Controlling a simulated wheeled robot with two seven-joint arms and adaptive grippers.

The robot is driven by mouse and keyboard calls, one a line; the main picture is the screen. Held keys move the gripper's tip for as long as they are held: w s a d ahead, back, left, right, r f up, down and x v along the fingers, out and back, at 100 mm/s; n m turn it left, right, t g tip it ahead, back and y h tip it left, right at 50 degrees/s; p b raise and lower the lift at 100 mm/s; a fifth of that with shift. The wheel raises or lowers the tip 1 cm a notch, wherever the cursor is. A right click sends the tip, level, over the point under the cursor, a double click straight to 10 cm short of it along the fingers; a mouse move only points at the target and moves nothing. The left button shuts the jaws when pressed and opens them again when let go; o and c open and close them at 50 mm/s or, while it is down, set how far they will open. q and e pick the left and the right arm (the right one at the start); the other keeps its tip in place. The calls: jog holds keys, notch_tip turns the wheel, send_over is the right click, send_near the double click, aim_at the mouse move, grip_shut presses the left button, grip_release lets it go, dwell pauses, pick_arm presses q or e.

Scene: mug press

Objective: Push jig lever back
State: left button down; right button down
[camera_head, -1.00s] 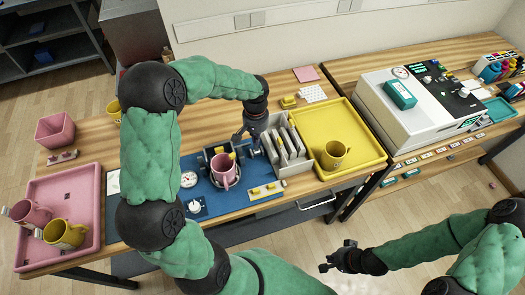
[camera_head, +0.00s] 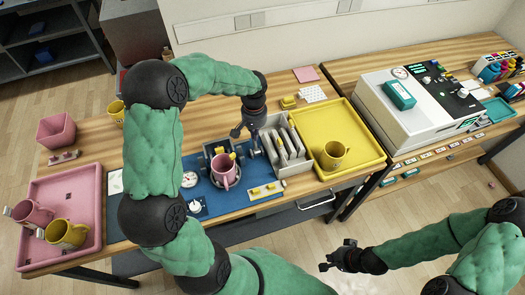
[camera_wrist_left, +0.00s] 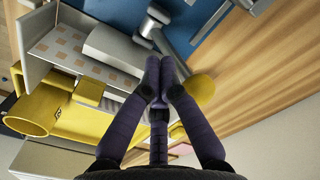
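A pink mug (camera_head: 224,170) sits in the grey jig on the blue mat (camera_head: 205,199). The jig's metal lever (camera_wrist_left: 172,48) shows ahead of my left fingers in the left wrist view. A round yellow knob (camera_wrist_left: 201,91), apparently the lever's, lies beside and partly behind the right-hand finger. My left gripper (camera_head: 238,133) is above and behind the jig; its fingertips (camera_wrist_left: 160,68) are together with nothing visible between them. Contact with the lever cannot be told. My right gripper (camera_head: 325,264) is away from the table at the lower middle; its finger opening is unclear.
A grey slotted rack (camera_head: 287,147) stands right of the jig. A yellow tray (camera_head: 350,115) with a yellow mug (camera_head: 333,154) lies further right. A pink tray (camera_head: 85,190) with two mugs is at the left. The white press (camera_head: 415,105) stands on the right table.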

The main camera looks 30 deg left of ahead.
pick_arm(q)
notch_tip(320, 180, up, 6)
jog(key=p, duration=0.4)
jog(key=shift+s+d+r, duration=0.2)
jog(key=shift+s+d, duration=0.15)
jog(key=shift+d, duration=0.05)
dwell(0.4)
